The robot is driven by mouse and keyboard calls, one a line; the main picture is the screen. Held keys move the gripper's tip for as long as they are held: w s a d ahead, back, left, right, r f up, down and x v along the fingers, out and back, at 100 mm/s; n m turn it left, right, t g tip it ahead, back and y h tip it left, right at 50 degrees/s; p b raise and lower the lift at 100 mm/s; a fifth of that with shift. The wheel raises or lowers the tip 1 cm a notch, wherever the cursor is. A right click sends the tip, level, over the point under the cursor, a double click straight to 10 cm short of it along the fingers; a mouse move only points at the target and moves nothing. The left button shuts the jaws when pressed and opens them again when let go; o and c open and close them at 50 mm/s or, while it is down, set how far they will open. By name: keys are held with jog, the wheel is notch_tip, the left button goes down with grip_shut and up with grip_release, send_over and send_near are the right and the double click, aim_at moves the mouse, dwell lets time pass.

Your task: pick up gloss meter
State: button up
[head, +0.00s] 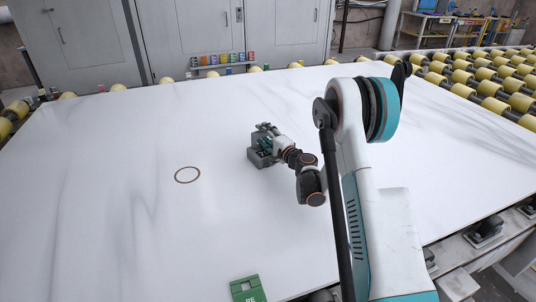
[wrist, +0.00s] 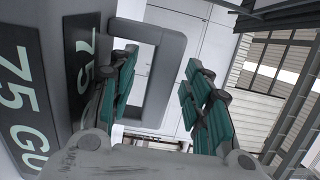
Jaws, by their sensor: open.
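The gloss meter (head: 257,157) is a small dark grey box standing on the white slab, near the middle of the head view. In the wrist view its grey body fills the left side, with dark "75 GU" labels, and a grey loop handle (wrist: 148,33) rises from it. My gripper (head: 266,141) is at the top of the meter. In the wrist view my gripper (wrist: 162,64) is open, its teal-padded fingers apart with part of the handle showing between them. I cannot tell whether either finger touches the handle. My gripper hides part of the meter in the head view.
The white stone slab (head: 110,200) is mostly clear. A thin brown ring (head: 187,175) lies left of the meter. A green block (head: 247,288) with lettering sits at the near edge. Yellow rollers (head: 480,88) and grey cabinets (head: 190,40) lie beyond.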

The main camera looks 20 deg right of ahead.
jog(key=shift+r, duration=0.1)
grip_shut()
dwell(0.3)
